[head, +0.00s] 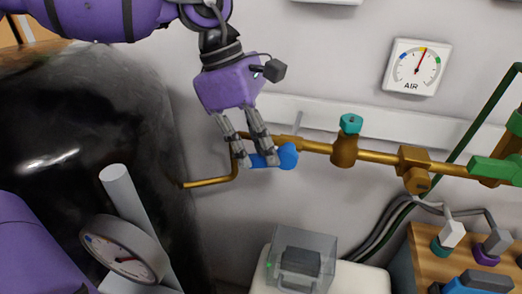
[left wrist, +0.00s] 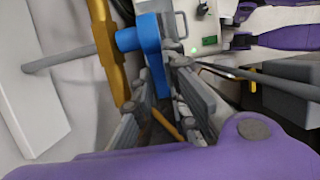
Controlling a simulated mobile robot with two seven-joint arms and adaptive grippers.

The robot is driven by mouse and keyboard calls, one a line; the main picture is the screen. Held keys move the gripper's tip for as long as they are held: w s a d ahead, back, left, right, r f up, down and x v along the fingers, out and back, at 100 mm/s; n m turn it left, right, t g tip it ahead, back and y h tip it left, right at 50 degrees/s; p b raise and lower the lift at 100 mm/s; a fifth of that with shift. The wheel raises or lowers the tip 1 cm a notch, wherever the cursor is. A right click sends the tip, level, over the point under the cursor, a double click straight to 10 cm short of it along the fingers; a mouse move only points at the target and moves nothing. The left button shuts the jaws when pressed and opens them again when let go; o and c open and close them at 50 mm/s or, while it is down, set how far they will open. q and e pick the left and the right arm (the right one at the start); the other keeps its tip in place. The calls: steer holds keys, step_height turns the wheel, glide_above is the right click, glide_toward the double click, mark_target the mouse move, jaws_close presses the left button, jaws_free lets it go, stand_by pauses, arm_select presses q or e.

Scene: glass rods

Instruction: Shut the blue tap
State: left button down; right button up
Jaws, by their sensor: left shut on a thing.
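The blue tap (head: 288,156) sits on the brass pipe (head: 376,157) near its left end in the head view. Its round blue hub shows clear, and its lever points left from the hub, roughly along the pipe. My left gripper (head: 259,160) comes down from above and is shut on the lever, which is partly hidden behind the fingers. In the left wrist view the blue lever (left wrist: 153,50) runs between the fingertips (left wrist: 163,85), beside the brass pipe (left wrist: 105,50). My right gripper is not in view.
A teal-capped valve (head: 350,124) and a green handle (head: 497,169) are farther right on the pipe. An AIR gauge (head: 418,67) hangs on the wall above. A clear-covered box (head: 301,262) stands below. A dark glossy tank (head: 80,130) and round dial (head: 122,250) are at left.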

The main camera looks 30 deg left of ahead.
arm_select(q)
steer(key=shift+f+h, duration=0.15)
steer(key=shift+h, duration=0.15)
steer(key=c, duration=1.7)
jaws_free()
steer(key=shift+c, duration=0.2)
steer(key=v, duration=1.2)
